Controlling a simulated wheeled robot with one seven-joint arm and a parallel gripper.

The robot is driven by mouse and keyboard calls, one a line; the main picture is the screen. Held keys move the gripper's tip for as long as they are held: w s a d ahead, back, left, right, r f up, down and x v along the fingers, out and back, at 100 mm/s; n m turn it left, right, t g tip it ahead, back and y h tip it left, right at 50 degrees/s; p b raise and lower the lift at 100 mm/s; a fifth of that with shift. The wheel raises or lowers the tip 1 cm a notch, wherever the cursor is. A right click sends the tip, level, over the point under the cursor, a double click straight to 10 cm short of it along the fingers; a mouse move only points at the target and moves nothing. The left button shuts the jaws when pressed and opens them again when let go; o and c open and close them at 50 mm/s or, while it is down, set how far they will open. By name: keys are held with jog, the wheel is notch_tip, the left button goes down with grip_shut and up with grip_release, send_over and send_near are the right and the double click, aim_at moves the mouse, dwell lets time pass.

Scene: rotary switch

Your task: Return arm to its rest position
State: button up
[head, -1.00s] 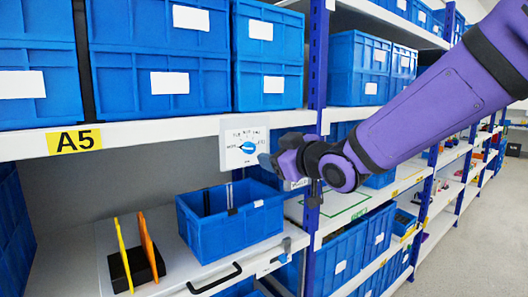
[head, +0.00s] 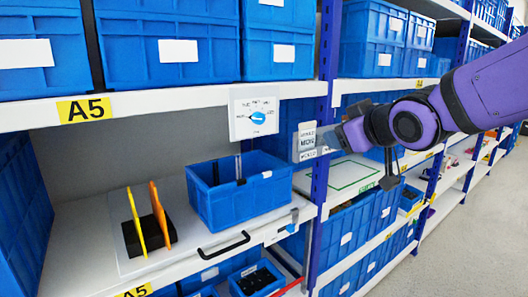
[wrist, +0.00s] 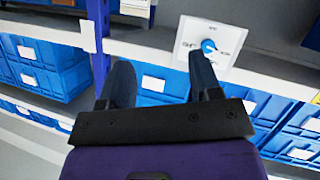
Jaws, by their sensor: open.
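My purple arm reaches in from the right in the head view, and my gripper (head: 338,139) is in front of the blue shelf post, to the right of the rotary switch. In the wrist view my gripper (wrist: 165,85) shows two dark fingers apart with nothing between them. The rotary switch is a white panel (head: 240,127) with a blue knob (head: 258,117) on the shelf edge. In the wrist view the switch panel (wrist: 187,54) and knob (wrist: 208,46) lie beyond the right finger, apart from it.
An open blue bin (head: 215,211) stands on a pull-out tray (head: 180,258) with a black handle. A black holder (head: 149,233) with yellow and orange plates is beside it. A blue post (head: 322,180) and a sign (head: 306,138) are near my gripper. The aisle floor (head: 470,225) is clear.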

jog(key=s+d+f+m+g+h, duration=0.2)
jog(key=s+d+m+g, duration=0.2)
jog(key=s, duration=0.7)
jog(key=s+d+f+m+g+h, duration=0.2)
jog(key=s+d+f+m+g, duration=0.1)
jog(key=s+d, duration=0.6)
jog(key=shift+s+f+m+g, duration=0.15)
jog(key=shift+s+m+g, duration=0.3)
jog(key=shift+s, duration=0.7)
